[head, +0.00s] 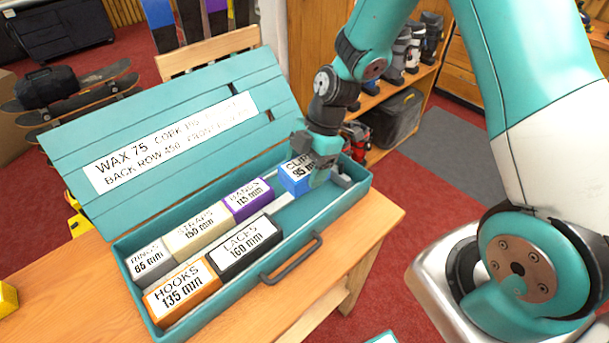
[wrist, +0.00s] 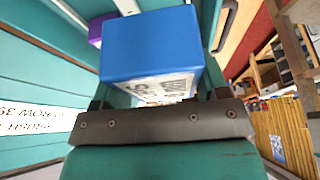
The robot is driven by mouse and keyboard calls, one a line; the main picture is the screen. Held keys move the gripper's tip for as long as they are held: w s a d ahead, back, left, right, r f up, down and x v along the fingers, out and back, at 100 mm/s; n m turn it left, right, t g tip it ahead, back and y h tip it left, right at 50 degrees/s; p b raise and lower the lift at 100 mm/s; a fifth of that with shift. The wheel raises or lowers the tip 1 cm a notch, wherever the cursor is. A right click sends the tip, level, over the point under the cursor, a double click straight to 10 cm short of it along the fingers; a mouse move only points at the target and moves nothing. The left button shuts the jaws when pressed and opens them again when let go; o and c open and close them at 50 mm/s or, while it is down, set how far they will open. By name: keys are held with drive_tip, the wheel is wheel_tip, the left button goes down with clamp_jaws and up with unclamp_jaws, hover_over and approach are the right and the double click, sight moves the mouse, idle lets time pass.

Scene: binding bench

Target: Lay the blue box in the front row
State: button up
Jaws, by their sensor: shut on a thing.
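The blue box (head: 295,178), labelled CLIPS 95 mm, is at the right end of the back row in the teal case (head: 205,322), right of the purple BANDS box. I cannot tell whether it touches the case floor. My gripper (head: 318,168) is shut on it from above and partly hides it. In the wrist view the blue box (wrist: 150,45) sits between the fingers, its label partly covered. The front row holds the orange HOOKS box (head: 182,294) and the black LACES box (head: 243,248). The front row is empty right of LACES.
The back row also holds the grey RINGS (head: 151,260), cream STRAPS (head: 198,230) and purple BANDS (head: 247,200) boxes. The open lid (head: 75,140) with a printed label stands behind. A dark handle (head: 292,260) juts from the case front. A yellow object (head: 8,298) lies at the bench's left.

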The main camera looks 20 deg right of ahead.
drive_tip(key=shift+s+a+f+n, duration=0.1)
drive_tip(key=shift+a+f+n, duration=0.1)
drive_tip(key=shift+n, duration=0.3)
wheel_tip(320, 180, down, 9)
drive_tip(key=b, duration=0.7)
drive_tip(key=o, duration=1.1)
drive_tip(key=shift+c, duration=0.2)
drive_tip(key=v, duration=1.7)
drive_tip(key=shift+w+r+b, duration=0.25)
drive_tip(key=shift+w+b, duration=0.05)
drive_tip(key=shift+b, duration=0.1)
